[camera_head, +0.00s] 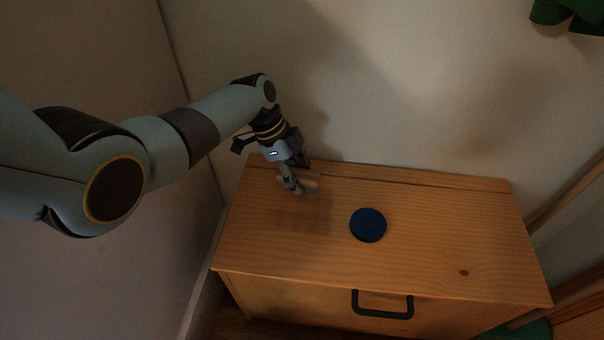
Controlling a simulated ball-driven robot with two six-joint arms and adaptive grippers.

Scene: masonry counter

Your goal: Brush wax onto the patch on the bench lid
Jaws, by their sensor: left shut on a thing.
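The wooden bench lid (440,237) fills the lower middle of the view. A round dark blue disc (368,225) lies flat near the middle of the lid. It may be a wax tin or the patch; I cannot tell which. A small dark brown spot (463,272) shows on the lid at the front right. My left gripper (298,186) is over the back left of the lid, left of the disc and apart from it. It is shut on a thin, light wooden piece (309,181), perhaps a brush handle, mostly hidden by the fingers. My right gripper is not in view.
A dark handle (383,304) is on the bench's front face. Pale walls stand behind and to the left of the bench. Wooden rails (566,195) stand at the right edge, and green leaves or cloth (568,14) hang at the top right.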

